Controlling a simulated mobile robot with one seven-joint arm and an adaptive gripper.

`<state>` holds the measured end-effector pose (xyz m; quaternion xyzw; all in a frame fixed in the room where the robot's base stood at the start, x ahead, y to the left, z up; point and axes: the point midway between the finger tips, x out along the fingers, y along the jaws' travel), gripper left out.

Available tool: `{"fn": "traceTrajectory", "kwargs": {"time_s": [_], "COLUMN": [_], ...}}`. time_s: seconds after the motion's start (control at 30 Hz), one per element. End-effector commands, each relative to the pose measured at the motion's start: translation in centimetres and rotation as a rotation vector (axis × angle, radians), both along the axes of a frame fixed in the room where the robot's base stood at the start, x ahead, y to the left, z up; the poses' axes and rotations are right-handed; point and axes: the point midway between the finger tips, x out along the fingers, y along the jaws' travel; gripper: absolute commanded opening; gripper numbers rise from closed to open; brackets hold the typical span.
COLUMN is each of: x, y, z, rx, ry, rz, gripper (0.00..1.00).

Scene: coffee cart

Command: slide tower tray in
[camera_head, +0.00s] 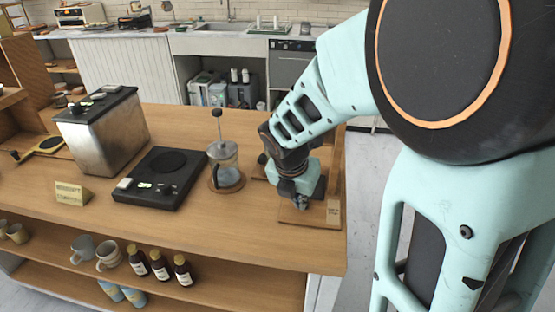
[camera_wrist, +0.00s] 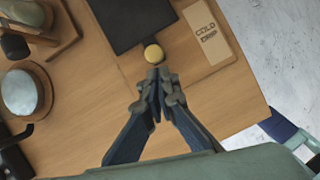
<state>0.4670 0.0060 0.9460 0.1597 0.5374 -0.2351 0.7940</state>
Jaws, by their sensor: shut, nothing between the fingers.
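The tower tray (camera_wrist: 130,22) shows in the wrist view as a flat dark plate at the top edge. In the head view my gripper (camera_head: 300,203) is low over the wooden base (camera_head: 305,217), and my arm hides most of the tower and tray.
The counter's right edge is close. Bare counter (camera_head: 230,225) lies in front. Cups and dark bottles (camera_head: 160,264) stand on the shelf below.

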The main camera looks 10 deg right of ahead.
Motion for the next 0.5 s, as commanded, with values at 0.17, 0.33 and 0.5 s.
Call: {"fn": "traceTrajectory", "kwargs": {"time_s": [0.17,0.33,0.5], "x": [0.31,0.3,0.92], "y": [-0.24,-0.22,-0.41], "z": [-0.04,-0.02,0.21], "rx": [-0.001,-0.001,-0.002], "ry": [0.002,0.001,0.001], "rz": [0.001,0.001,-0.001], "gripper": [0.0,0.0,0.0]}}
